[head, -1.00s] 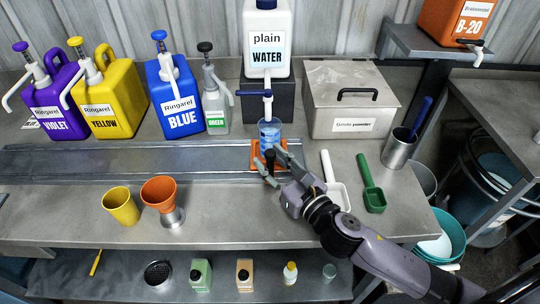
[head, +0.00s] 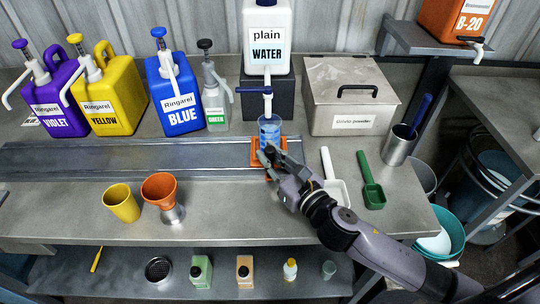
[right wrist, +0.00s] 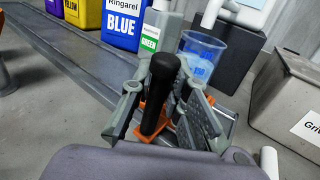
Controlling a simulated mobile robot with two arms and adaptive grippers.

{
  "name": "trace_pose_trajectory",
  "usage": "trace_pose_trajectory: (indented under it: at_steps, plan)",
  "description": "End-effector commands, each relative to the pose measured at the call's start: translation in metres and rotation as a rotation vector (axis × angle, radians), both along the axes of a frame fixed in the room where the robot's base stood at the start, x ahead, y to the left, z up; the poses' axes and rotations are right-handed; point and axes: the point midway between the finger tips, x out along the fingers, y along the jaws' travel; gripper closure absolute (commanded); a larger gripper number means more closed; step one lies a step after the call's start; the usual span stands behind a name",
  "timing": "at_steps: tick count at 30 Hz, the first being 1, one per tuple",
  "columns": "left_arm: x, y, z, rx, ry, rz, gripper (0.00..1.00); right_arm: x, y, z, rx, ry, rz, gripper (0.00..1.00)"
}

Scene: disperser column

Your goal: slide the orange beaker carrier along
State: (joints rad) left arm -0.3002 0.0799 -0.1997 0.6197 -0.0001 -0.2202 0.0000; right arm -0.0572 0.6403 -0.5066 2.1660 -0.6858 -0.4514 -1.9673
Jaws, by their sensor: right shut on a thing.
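The orange beaker carrier (head: 255,157) sits on the metal rail near its right end. A clear blue-tinted beaker (head: 269,131) stands in it, under the tap of the plain water container (head: 267,40). The beaker also shows in the right wrist view (right wrist: 203,55). My right gripper (head: 271,158) is shut on the carrier's upright black handle (right wrist: 160,95), with a finger on each side of it. Part of the orange carrier (right wrist: 155,130) shows below the handle in the right wrist view; the gripper hides the rest. My left gripper is not in view.
The rail (head: 120,160) runs left, clear, past the green, blue, yellow and violet dispensers at the back. White (head: 335,180) and green (head: 371,183) scoops lie to the right.

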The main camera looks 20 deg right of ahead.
Motion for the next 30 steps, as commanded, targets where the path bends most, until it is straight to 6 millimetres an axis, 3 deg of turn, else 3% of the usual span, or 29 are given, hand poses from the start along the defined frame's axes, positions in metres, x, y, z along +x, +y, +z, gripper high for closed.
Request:
trace_pose_trajectory:
  at_steps: [20, 26, 30]
  plan:
    - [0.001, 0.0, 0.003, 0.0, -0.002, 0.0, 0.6, 0.001, 0.005, 0.001, 0.001, 0.0, 0.002, 1.0]
    - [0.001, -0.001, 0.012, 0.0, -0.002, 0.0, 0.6, 0.009, 0.031, 0.003, 0.004, -0.001, 0.002, 1.0]
    - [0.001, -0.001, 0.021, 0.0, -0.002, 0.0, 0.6, 0.017, 0.061, 0.004, 0.005, 0.0, 0.003, 1.0]
